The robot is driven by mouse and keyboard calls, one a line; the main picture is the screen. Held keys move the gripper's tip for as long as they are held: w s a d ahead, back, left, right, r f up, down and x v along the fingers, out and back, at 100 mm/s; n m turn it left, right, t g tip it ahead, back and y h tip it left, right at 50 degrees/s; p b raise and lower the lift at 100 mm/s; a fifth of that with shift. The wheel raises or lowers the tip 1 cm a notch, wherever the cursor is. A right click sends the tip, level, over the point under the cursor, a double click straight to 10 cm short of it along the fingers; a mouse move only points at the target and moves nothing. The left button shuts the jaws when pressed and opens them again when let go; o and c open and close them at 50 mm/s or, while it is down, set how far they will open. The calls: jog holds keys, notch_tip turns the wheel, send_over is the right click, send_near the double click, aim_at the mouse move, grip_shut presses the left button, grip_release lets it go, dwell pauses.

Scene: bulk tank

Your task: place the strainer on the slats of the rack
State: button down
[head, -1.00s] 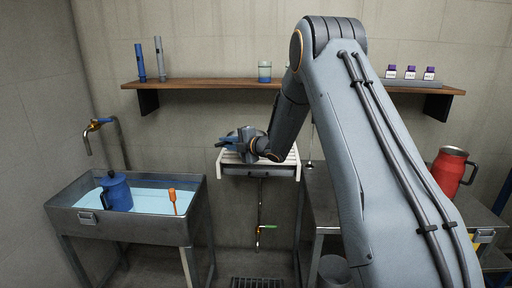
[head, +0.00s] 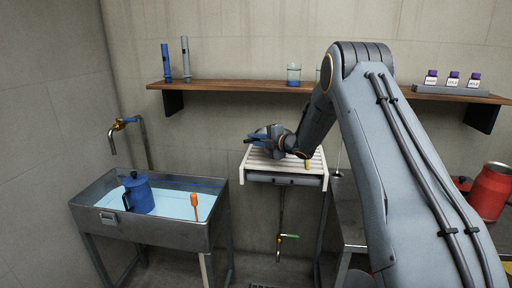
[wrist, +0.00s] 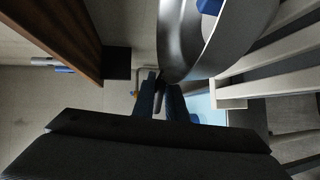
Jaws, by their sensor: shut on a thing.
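The strainer (wrist: 205,45) is a shiny metal bowl shape in the wrist view, its rim held between my gripper's fingers (wrist: 162,88). In the head view my gripper (head: 268,138) is over the white slatted rack (head: 255,163) on the back wall; the strainer is hard to tell apart from the gripper there. The rack's slats also show in the wrist view (wrist: 270,60), beside and beyond the strainer. I cannot tell whether the strainer touches the slats.
A wooden shelf (head: 230,86) with tubes, a glass beaker (head: 294,75) and small bottles runs above the rack. A metal sink (head: 150,225) with a blue jug (head: 139,193) and an orange-handled tool (head: 195,203) stands left. A red jug (head: 490,190) is at right.

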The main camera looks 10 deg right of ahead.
jog(key=shift+f+p, duration=0.35)
jog(key=shift+f, duration=1.5)
jog(key=c, duration=1.8)
grip_release()
jog(key=shift+o, duration=0.2)
